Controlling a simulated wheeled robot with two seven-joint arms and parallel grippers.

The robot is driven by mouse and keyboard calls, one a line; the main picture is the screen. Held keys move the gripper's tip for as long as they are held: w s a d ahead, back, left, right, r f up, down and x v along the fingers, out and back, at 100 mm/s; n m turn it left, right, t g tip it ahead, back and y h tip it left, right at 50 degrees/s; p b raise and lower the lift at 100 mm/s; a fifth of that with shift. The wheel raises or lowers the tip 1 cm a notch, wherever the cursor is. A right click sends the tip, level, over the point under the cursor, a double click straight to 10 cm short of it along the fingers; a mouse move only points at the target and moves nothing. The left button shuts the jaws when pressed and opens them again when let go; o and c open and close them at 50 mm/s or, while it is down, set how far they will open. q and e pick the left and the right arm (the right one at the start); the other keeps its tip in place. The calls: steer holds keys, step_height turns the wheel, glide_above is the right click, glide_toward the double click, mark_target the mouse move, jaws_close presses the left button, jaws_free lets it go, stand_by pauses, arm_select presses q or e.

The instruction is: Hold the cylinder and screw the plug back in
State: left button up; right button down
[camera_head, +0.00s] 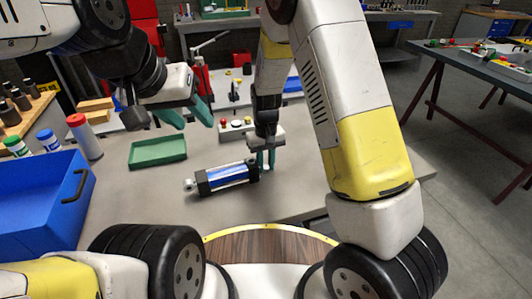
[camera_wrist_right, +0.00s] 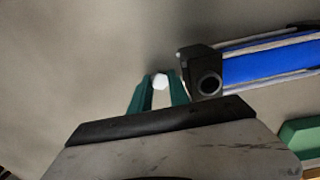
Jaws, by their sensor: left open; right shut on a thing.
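The cylinder (camera_head: 228,176) lies on the grey table, with a blue and silver body, black end blocks and a rod eye at its left end. In the right wrist view, the cylinder (camera_wrist_right: 270,62) shows a dark round port (camera_wrist_right: 209,86) in its near end block. My right gripper (camera_head: 265,163) is at the cylinder's right end, shut on the small white hexagonal plug (camera_wrist_right: 160,82). The plug is beside the end block, apart from the port. My left gripper (camera_head: 190,117) is open and empty, above the table and up-left of the cylinder.
A green tray (camera_head: 158,152) lies left of the cylinder. A blue bin (camera_head: 40,200) and several bottles (camera_head: 84,137) stand at the left. A button box (camera_head: 236,128) and red press (camera_head: 202,80) are behind. Table in front of the cylinder is clear.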

mark_target(266, 167)
steer(key=shift+r, duration=0.1)
step_height(266, 167, up, 10)
stand_by(0.4)
